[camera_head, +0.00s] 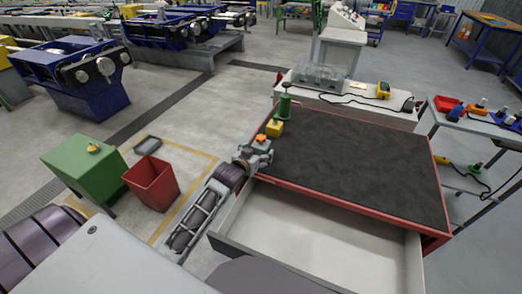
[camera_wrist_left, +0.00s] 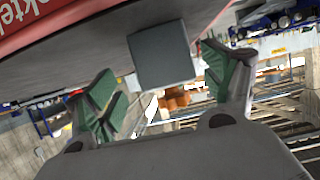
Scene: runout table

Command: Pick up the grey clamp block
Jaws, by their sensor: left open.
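The grey clamp block (camera_wrist_left: 162,55) shows in the left wrist view as a plain grey square face at the table's edge. My left gripper (camera_wrist_left: 168,92) is open, with one green-padded finger on each side of the block. There is a visible gap between the block and the left finger; the right finger looks closer. In the head view my left gripper (camera_head: 249,160) is at the table's left edge, and its wrist hides most of the block. An orange knob-like part (camera_wrist_left: 175,98) shows beyond the block; I cannot tell whether it is attached. My right gripper is out of view.
The red-edged table (camera_head: 360,160) has a dark, mostly bare top. A yellow block (camera_head: 274,129) and a green cylindrical item (camera_head: 285,107) stand at its far left corner. An open, empty-looking drawer (camera_head: 320,228) juts out in front. A red bin (camera_head: 153,184) and green cabinet (camera_head: 85,165) stand left.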

